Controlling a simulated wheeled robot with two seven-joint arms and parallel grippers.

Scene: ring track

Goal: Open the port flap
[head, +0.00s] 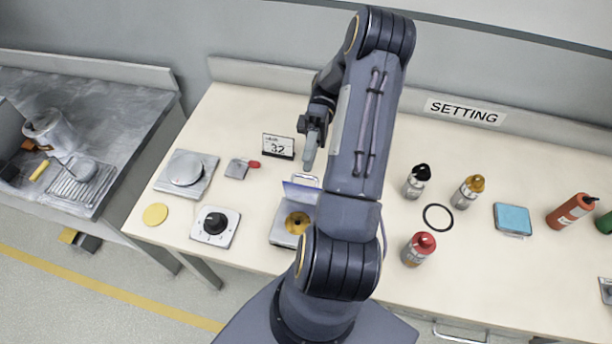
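The port is a grey box (281,237) on the bench with a round gold fitting (297,222) on its top. A blue-tinted flap (300,193) stands tilted up at the back of the box, and the gold fitting shows uncovered in front of it. My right arm hides the right side of the box and part of the flap. My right gripper (309,155) hangs above and behind the flap, pointing down and apart from it as far as I can see. Its fingers overlap in this view, so their opening is unclear. My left gripper is out of view.
Several bottles, including a red-capped one (418,249), and a black ring (438,217) are to the right.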

